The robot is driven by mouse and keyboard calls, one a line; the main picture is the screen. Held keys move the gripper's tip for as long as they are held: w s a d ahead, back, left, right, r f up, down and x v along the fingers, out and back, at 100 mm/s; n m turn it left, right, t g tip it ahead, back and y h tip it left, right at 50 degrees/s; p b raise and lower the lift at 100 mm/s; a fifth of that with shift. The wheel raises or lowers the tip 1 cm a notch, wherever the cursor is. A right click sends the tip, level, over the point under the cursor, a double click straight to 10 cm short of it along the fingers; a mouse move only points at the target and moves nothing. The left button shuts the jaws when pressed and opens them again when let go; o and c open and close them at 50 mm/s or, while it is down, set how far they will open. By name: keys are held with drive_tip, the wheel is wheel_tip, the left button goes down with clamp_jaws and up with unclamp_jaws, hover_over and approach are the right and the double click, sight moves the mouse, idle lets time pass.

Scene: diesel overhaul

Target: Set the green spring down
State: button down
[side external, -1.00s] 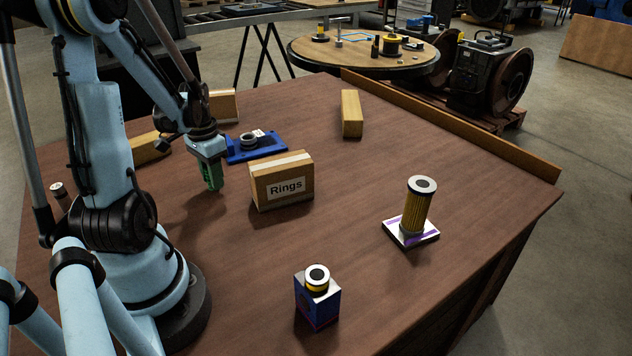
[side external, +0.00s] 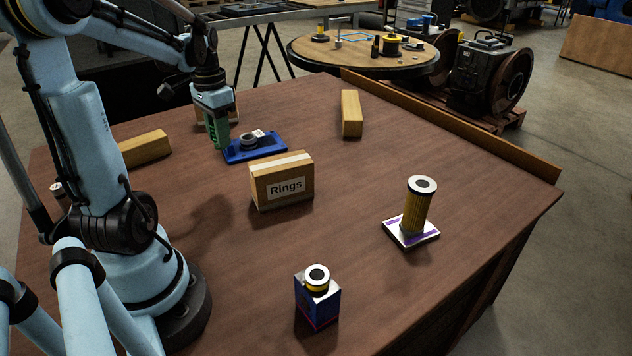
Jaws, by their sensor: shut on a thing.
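The green spring (side external: 220,138) hangs upright below my gripper (side external: 213,112), which is shut on it. In the side external view it is at the upper left of the table, just left of the blue tray (side external: 270,149). It overlaps the tray's left end in the picture, and I cannot tell whether it touches the tray. A dark grey ring-shaped part (side external: 248,141) and a small white label sit on the tray. The upper end of the spring is hidden by the jaws.
A cardboard box marked "Rings" (side external: 282,182) stands in front of the tray. Wooden blocks (side external: 351,114) (side external: 146,148) lie at the back and left. A yellow filter (side external: 416,206) stands on a flat box at right, and a blue box (side external: 318,301) stands in front.

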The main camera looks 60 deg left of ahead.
drive_tip(key=w+d+m, duration=0.2)
drive_tip(key=w+d, duration=0.2)
drive_tip(key=w, duration=0.5)
drive_tip(key=w+d+m, duration=0.3)
drive_tip(key=w+d, duration=0.1)
drive_tip(key=w, duration=0.6)
drive_tip(key=w+d+m, duration=0.3)
drive_tip(key=w+d, duration=0.6)
drive_tip(key=d, duration=0.3)
drive_tip(key=f, duration=0.5)
drive_tip(key=shift+w+f, duration=0.25)
drive_tip(key=shift+f, duration=2.4)
drive_tip(key=shift+f, duration=0.15)
drive_tip(key=c, duration=0.8)
unclamp_jaws()
drive_tip(key=shift+c, duration=0.2)
